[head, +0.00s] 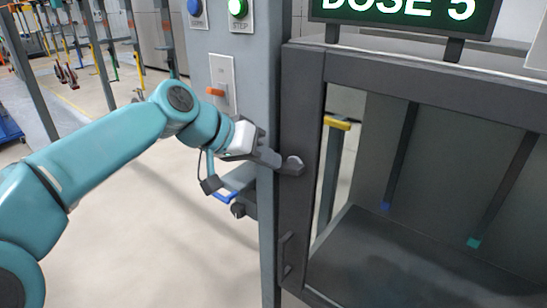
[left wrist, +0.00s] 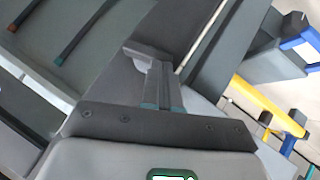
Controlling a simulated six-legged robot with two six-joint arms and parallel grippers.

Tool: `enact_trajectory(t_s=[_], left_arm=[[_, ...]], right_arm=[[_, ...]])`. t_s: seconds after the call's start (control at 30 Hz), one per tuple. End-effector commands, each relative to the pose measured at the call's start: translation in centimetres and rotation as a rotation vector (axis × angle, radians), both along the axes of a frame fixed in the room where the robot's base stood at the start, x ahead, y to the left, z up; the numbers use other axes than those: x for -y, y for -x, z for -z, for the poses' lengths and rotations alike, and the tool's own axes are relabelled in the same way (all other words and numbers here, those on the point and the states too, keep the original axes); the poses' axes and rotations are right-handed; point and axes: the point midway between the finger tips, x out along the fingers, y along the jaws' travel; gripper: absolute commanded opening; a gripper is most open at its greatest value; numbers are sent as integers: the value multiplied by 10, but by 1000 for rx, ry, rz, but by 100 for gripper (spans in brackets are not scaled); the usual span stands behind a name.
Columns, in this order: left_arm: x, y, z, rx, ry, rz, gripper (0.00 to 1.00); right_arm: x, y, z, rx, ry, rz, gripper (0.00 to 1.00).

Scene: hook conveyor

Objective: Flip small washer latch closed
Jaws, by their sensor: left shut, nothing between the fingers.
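The washer (head: 303,120) is a dark framed cabinet on the right of the head view, under a sign reading DOSE 5. A small grey latch (head: 293,166) sits on its left post. My left gripper (head: 277,160) is shut and empty, with its fingertips at the latch, touching or very close. In the left wrist view the closed fingers (left wrist: 155,72) reach up to the grey latch (left wrist: 147,50) on the dark post. The fingers partly hide the latch, and I cannot tell whether it is open or closed. My right gripper is not in view.
A grey column (head: 262,60) left of the washer carries a green STEP button (head: 238,8) and a switch with an orange lever (head: 215,92). A dark handle (head: 286,256) is low on the post. Strips hang inside the washer. Open floor lies left.

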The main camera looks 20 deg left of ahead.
Motion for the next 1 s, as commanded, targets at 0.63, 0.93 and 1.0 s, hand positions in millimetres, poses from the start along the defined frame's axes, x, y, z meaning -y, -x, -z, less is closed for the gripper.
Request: enact_trajectory(t_s=[0.63, 0.93, 1.0], left_arm=[[-6, -3, 12, -96, 265, -1, 0], [-8, -3, 18, -144, 397, -1, 0], [-8, -3, 20, -156, 429, -1, 0]], right_arm=[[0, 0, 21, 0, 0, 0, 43], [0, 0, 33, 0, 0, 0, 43], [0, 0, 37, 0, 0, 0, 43]])
